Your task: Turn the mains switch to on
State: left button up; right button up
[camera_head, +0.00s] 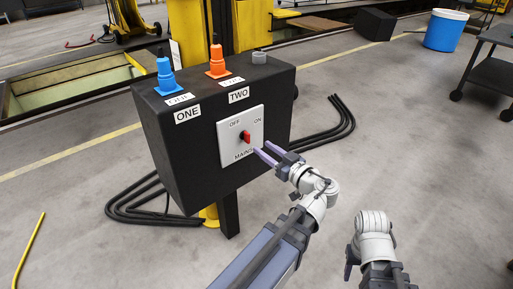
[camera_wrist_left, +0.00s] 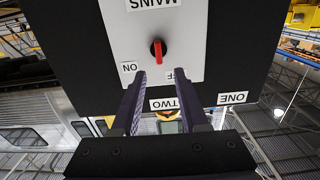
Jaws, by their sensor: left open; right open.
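The mains switch has a red knob (camera_head: 246,137) on a white plate (camera_head: 228,144) on the front of a black control box (camera_head: 180,150). The plate reads OFF at upper left, ON at upper right and MAINS below. The knob stands roughly upright; I cannot tell which label it points to. My left gripper (camera_head: 262,153) is open and empty, just right of and in front of the plate. In the left wrist view the red knob (camera_wrist_left: 158,49) appears upside down, beyond and between the open fingers (camera_wrist_left: 160,108), apart from them. My right gripper (camera_head: 350,262) is low, its fingers hard to make out.
A blue bin (camera_head: 445,31) and a dark cart (camera_head: 490,75) stand at the right.

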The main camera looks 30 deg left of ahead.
aim_at(249, 136)
pick_arm(q)
jog(key=x, duration=0.8)
jog(key=shift+r, duration=0.1)
grip_shut()
dwell(0.4)
